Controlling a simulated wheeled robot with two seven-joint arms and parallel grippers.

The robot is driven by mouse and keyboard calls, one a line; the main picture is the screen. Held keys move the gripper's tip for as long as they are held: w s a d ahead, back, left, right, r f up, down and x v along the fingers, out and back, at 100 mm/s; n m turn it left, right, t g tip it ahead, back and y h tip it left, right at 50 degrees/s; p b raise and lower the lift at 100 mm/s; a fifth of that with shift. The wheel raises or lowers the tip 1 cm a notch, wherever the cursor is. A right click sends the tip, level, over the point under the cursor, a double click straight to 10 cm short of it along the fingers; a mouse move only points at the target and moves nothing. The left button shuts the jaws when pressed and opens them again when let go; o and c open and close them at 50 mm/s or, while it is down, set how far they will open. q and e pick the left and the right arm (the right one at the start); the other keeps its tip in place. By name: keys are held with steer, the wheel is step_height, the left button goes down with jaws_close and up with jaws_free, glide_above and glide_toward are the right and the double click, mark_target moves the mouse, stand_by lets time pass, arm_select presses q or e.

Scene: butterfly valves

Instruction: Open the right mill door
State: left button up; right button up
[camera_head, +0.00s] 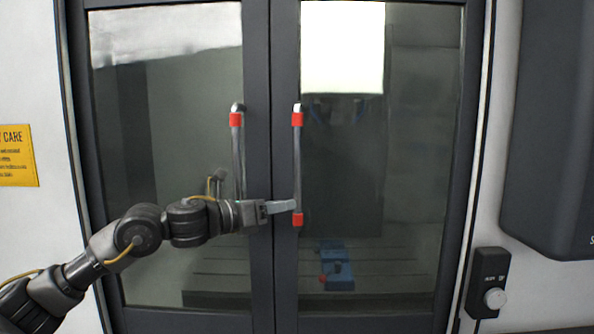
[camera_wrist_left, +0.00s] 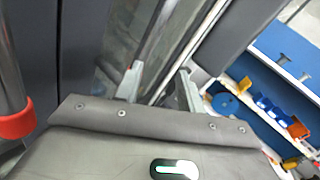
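The right mill door (camera_head: 380,240) is a dark-framed glass panel that looks shut against the left door (camera_head: 170,120). Its upright handle (camera_head: 297,160) is a metal bar with red ends. My left gripper (camera_head: 294,205) reaches in from the left, its fingertips at the lower part of this handle. In the left wrist view, the two fingers of this gripper (camera_wrist_left: 160,85) are spread apart, with no handle clearly gripped between them. I cannot tell whether a finger touches the bar. My right gripper is out of sight.
The left door's handle (camera_head: 237,140) stands just left of the seam, its lower end hidden by my arm. A control box with a knob (camera_head: 488,283) is right of the doors. A blue vise (camera_head: 337,270) shows behind the glass. A blue shelf (camera_wrist_left: 270,95) holds coloured parts.

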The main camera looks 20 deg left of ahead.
mark_target(294, 169)
arm_select(q)
steer(key=s+a+r+m, duration=0.2)
steer(key=a+r+m, duration=0.1)
steer(key=a+r, duration=0.3)
steer(key=p+x, duration=0.1)
steer(key=x, duration=0.2)
steer(key=r+p+x, duration=0.1)
steer(key=p+x, duration=0.1)
steer(key=x, duration=0.2)
steer(key=p+x, duration=0.1)
steer(key=x, duration=0.3)
steer(key=shift+s+d+r+p, duration=0.25)
steer(key=shift+p, duration=0.1)
steer(key=shift+w+d+f, duration=0.15)
steer(key=shift+w+d, duration=0.3)
steer(key=shift+w, duration=0.05)
steer(key=shift+c, duration=0.2)
jaws_close()
